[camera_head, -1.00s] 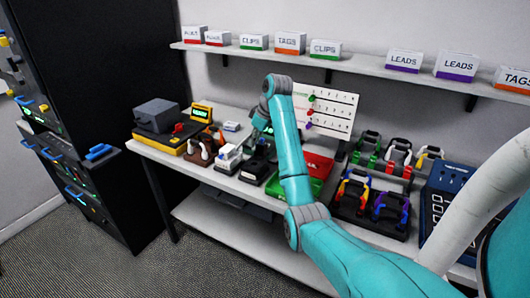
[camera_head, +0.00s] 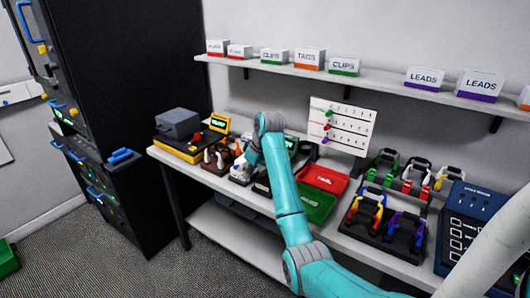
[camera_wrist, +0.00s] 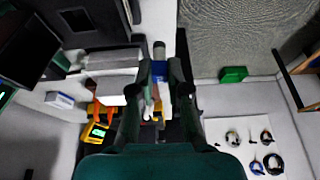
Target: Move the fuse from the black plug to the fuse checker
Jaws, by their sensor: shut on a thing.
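My gripper (camera_wrist: 163,72) is shut on a small grey-capped cylinder, apparently the fuse (camera_wrist: 159,50), which shows between the fingertips in the wrist view. In the head view my gripper (camera_head: 247,165) hangs low over the bench, close to a white plug-like unit (camera_head: 240,173). A black unit (camera_head: 262,186), likely the black plug, is just right of it, partly behind my arm. The screen also shows in the wrist view (camera_wrist: 98,130).
A brown holder (camera_head: 215,160) stands between the yellow unit and the white unit. Right of my arm are a green tray (camera_head: 318,207), a red tray (camera_head: 325,179) and racks of coloured clips (camera_head: 378,215). A shelf (camera_head: 300,70) with labelled boxes runs above. A dark cabinet (camera_head: 125,80) stands left.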

